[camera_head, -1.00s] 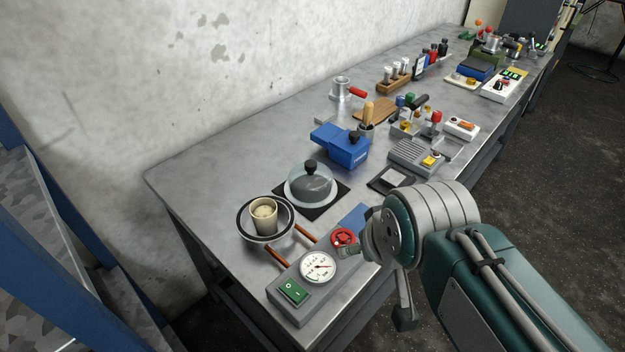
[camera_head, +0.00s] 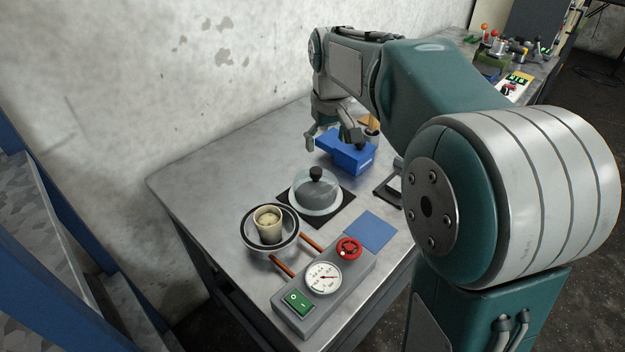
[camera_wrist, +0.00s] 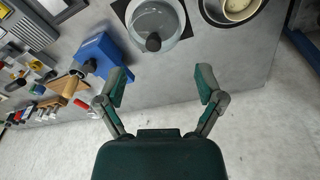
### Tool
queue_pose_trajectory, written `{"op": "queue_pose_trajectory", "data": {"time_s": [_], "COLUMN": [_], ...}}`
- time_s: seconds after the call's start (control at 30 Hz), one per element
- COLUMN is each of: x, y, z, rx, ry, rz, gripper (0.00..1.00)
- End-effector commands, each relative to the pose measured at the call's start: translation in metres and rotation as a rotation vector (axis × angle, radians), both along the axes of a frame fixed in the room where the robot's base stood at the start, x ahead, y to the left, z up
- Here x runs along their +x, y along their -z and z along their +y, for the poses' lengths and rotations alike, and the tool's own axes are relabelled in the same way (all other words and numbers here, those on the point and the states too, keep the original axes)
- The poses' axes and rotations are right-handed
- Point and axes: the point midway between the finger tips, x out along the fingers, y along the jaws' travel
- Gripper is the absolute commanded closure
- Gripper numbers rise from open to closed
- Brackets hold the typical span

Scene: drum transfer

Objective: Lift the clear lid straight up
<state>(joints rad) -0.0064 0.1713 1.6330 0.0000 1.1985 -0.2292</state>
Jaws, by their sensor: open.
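The clear lid (camera_head: 318,188) is a glass dome with a black knob (camera_head: 316,173) on top. It sits over a grey round object on a black square mat (camera_head: 343,207). My gripper (camera_head: 330,143) is open and empty, above the table behind the lid and beside the blue box. In the wrist view, the lid (camera_wrist: 158,22) is at the top centre, with its knob (camera_wrist: 153,42) facing the camera. My open fingers (camera_wrist: 162,86) are below it in that picture, apart from the knob.
A bowl (camera_head: 262,247) holding a beige cup (camera_head: 269,224) stands left of the lid. A blue box (camera_head: 345,155) is close behind the lid to the right. A grey control box (camera_head: 335,295) with gauge and red knob is in front. The table's left part is clear.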

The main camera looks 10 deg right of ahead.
Motion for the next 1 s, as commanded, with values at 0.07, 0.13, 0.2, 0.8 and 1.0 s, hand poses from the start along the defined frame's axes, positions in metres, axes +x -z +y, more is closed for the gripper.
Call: {"op": "queue_pose_trajectory", "data": {"time_s": [0.07, 0.13, 0.2, 0.8, 1.0], "x": [0.024, 0.043, 0.059, 0.088, 0.088], "y": [0.015, 0.027, 0.039, 0.112, 0.128], "z": [0.001, 0.001, 0.001, 0.001, 0.0], "rx": [-0.003, -0.004, -0.005, -0.007, -0.007], "ry": [-0.02, -0.039, -0.055, -0.092, -0.091], "rz": [0.035, 0.063, 0.089, 0.142, 0.141], "gripper": [0.13, 0.13, 0.13, 0.13, 0.13]}}
